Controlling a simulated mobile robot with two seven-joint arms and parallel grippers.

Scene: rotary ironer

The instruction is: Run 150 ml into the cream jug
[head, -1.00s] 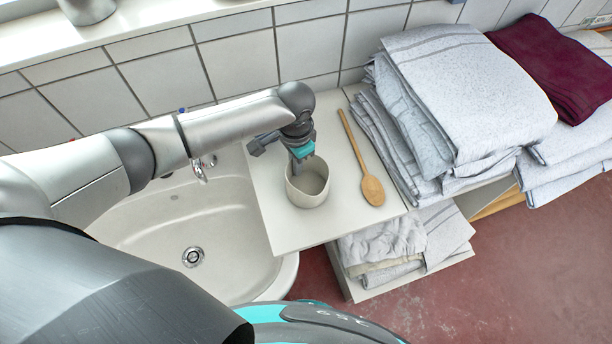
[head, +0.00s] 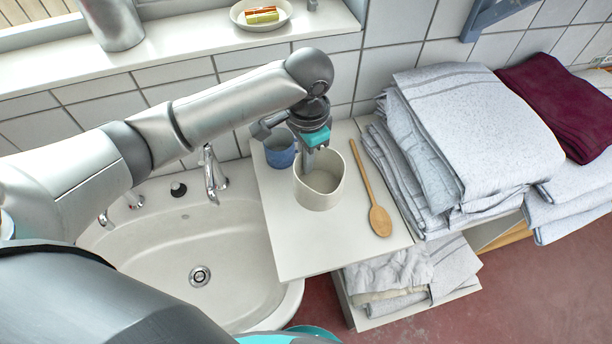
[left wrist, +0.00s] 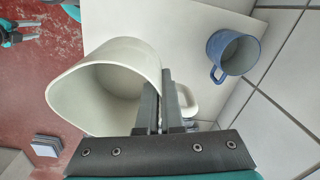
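The cream jug (head: 322,190) is a round off-white vessel with a pointed lip, over the pale board right of the basin. My left gripper (head: 308,160) is at its back left rim. The left wrist view shows the fingers (left wrist: 158,105) shut on the jug's wall, one inside and one outside. The jug (left wrist: 100,95) looks empty and slightly raised; the gap beneath is not clear. The tap (head: 212,178) stands at the back of the basin (head: 150,240), left of the jug. A small dark and teal part in the left wrist view may be my right gripper (left wrist: 20,30).
A blue mug (head: 280,148) stands behind the jug, close to the gripper; it also shows in the wrist view (left wrist: 232,52). A wooden spoon (head: 380,220) lies right of the jug. Folded linens (head: 470,130) are stacked further right. The board's front (head: 310,250) is clear.

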